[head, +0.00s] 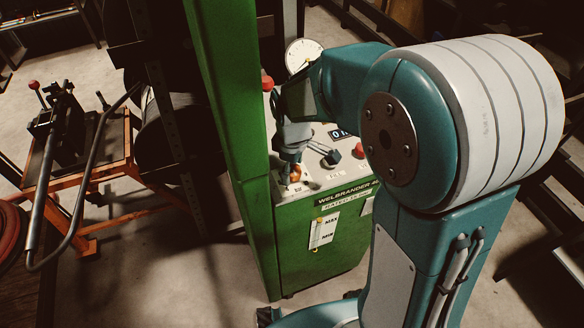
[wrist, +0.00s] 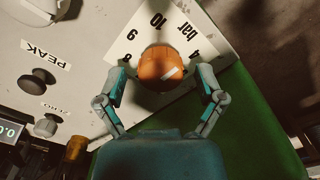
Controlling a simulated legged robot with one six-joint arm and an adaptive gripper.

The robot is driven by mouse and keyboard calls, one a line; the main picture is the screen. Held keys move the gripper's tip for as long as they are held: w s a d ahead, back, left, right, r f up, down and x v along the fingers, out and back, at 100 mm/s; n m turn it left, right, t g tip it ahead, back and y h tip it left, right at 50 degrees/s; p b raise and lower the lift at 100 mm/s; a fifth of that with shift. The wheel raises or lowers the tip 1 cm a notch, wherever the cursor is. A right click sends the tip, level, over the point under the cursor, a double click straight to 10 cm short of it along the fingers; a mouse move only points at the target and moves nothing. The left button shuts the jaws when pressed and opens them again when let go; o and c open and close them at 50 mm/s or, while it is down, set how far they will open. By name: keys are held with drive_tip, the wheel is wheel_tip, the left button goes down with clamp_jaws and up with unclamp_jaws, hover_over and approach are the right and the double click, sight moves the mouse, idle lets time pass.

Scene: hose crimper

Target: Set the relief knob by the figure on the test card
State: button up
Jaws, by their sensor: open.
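The orange relief knob (wrist: 161,64) sits on a white scale plate (wrist: 183,22) marked "bar", with figures 4, 8, 9 and 10 showing. A white line on the knob runs obliquely; I cannot tell which end is its pointer. My gripper (wrist: 162,76) is open, one finger on each side of the knob; contact cannot be told. In the head view my gripper (head: 291,152) points down over the knob (head: 295,173) at the machine's front left corner. No test card figure is readable; a white card (head: 367,206) on the green front is partly hidden by my arm.
The green crimper cabinet (head: 318,262) carries a MAX/MIN level gauge (head: 322,232). A green post (head: 232,130) rises close left of my gripper. A round gauge (head: 303,54) stands behind. The wrist view shows a PEAK button (wrist: 33,85) and a display (wrist: 9,130).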

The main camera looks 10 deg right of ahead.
sight(292, 169)
wheel_tip(292, 169, up, 12)
idle(0.6)
drive_tip(key=s+d+r+m+t, duration=0.1)
drive_tip(key=s+d+m+t, duration=0.1)
drive_tip(key=s+m, duration=0.3)
drive_tip(key=s+d+r+m+t, duration=0.2)
drive_tip(key=s+m, duration=0.4)
drive_tip(key=s, duration=0.5)
drive_tip(key=shift+s+d+t, duration=0.35)
drive_tip(key=shift+d+t, duration=0.45)
drive_tip(key=shift+d, duration=0.55)
idle(0.4)
